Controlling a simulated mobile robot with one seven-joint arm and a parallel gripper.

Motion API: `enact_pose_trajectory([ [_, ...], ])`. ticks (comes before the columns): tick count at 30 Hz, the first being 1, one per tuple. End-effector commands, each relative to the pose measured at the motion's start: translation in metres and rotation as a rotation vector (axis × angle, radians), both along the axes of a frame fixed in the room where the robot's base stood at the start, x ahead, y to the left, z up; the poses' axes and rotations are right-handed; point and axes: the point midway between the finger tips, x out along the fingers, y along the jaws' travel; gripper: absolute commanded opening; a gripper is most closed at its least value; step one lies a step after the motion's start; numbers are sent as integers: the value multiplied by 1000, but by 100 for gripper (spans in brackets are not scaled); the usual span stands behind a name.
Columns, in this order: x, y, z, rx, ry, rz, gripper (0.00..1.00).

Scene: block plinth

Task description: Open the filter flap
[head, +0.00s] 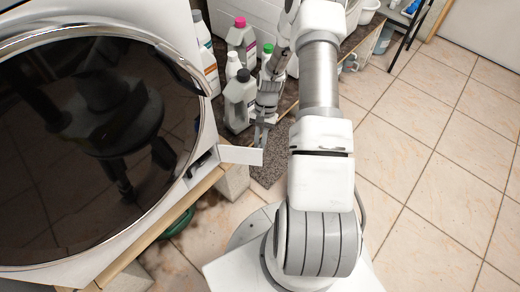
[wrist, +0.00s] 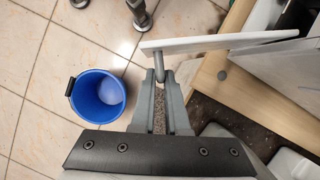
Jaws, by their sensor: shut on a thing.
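The filter flap (head: 241,155) is a white panel at the lower right corner of the washing machine (head: 190,140). It stands swung out from the front, with a dark opening (head: 203,162) beside it. In the wrist view the flap (wrist: 200,43) is seen nearly edge-on, with a grey curved handle (wrist: 157,66) near its outer end. My gripper (head: 262,134) reaches down to the flap's outer end. In the wrist view my gripper (wrist: 160,78) is shut on the grey handle. The inside of the filter opening is mostly hidden.
Several bottles (head: 238,95) stand on a dark surface behind my gripper. A wooden plinth edge (head: 205,185) runs under the machine. A blue bucket (wrist: 98,95) stands on the tiled floor. Open tiles (head: 430,150) lie to the right.

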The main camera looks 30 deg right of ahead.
Motion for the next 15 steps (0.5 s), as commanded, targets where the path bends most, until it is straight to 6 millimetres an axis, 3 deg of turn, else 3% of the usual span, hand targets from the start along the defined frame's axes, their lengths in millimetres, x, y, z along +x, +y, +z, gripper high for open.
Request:
enact_pose_trajectory([
  [15, 44, -9, 0, -1, -2, 320, 0],
])
